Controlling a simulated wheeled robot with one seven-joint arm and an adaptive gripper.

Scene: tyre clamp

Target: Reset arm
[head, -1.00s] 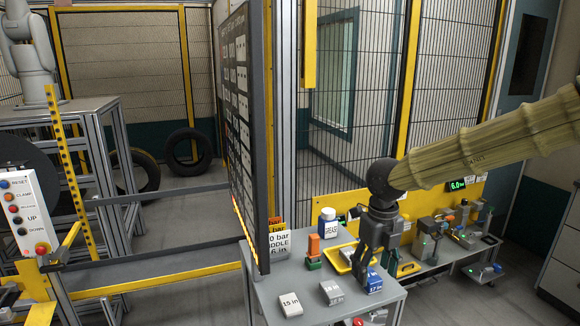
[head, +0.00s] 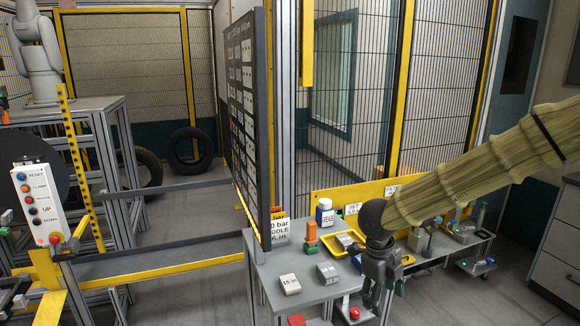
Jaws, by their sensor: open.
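My gripper (head: 371,302) is open with nothing between its fingers. It points down at the right front part of the grey table (head: 262,285), on the picture's right side. My arm, in a ribbed tan sleeve, comes in from the right and slopes down to it. A white control panel (head: 38,205) with RESET, CLAMP, UP and DOWN buttons stands at the far left, well away from my gripper. Its blue RESET button (head: 20,176) is at the top. My gripper hides part of the table behind it.
The table holds a "15 in" block (head: 290,284), a grey block (head: 327,273), an orange-and-green piece (head: 312,236), a grease bottle (head: 325,213) and a yellow tray (head: 346,241). A tall dark board (head: 247,130) rises at its left. Tyres (head: 190,150) lean behind.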

